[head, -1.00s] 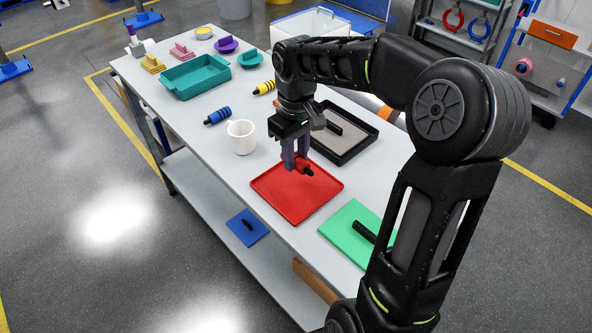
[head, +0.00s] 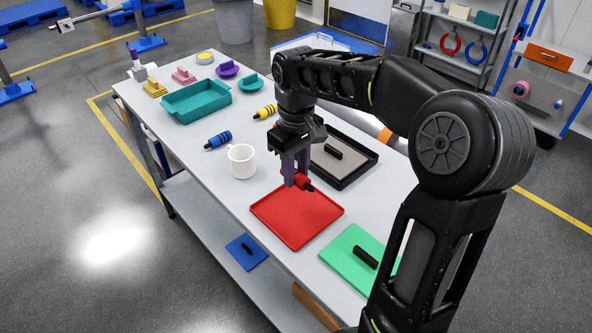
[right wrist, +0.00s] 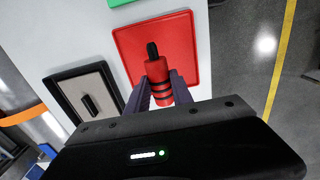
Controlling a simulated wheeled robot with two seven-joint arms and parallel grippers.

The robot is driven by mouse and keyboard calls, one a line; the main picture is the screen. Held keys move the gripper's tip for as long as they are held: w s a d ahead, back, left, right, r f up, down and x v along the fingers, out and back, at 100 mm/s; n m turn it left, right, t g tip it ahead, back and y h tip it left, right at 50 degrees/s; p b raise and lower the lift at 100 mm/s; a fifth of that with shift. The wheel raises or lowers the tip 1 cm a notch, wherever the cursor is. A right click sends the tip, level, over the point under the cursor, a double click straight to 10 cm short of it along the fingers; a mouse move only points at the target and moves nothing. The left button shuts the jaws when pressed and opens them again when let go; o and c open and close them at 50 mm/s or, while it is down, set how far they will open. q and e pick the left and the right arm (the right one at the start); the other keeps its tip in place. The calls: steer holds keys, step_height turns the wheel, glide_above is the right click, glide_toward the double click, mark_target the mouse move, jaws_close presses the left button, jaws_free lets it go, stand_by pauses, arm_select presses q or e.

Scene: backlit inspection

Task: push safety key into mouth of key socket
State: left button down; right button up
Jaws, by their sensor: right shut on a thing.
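My right gripper (head: 295,181) is shut on the red safety key (head: 304,184), a cylinder with dark bands and a black end. In the right wrist view, the fingers (right wrist: 159,84) close on both sides of the key (right wrist: 158,70), and its black end points away from the gripper. The key is over or near the far edge of a red tray (head: 297,215); its exact height is hard to tell. I cannot tell which thing is the key socket. A blue banded cylinder (head: 218,140) and a yellow one (head: 265,112) lie on the table. My left gripper is not in view.
A white mug (head: 242,162) stands left of my right gripper. A black-framed grey tray (head: 354,160) and a green plate (head: 345,250) each bear a black bar. A teal tray (head: 196,99) is farther back. A blue plate (head: 240,258) lies on the lower shelf.

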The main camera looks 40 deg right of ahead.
jaws_close()
steer(key=shift+w+a+f, duration=0.2)
steer(key=shift+w+a, duration=0.1)
steer(key=shift+a, duration=0.05)
steer(key=w+a+f, duration=0.1)
steer(key=a, duration=0.1)
steer(key=w+a+f, duration=0.1)
steer(key=w+a, duration=0.1)
steer(key=w+a+f, duration=0.2)
steer(key=a, duration=0.1)
steer(key=shift+a+f, duration=0.1)
steer(key=w+a+f+m, duration=0.1)
steer(key=w+a+f, duration=0.2)
steer(key=a, duration=0.6)
steer(key=shift+w+f, duration=0.15)
steer(key=shift+f, duration=0.6)
steer(key=shift+a, duration=0.1)
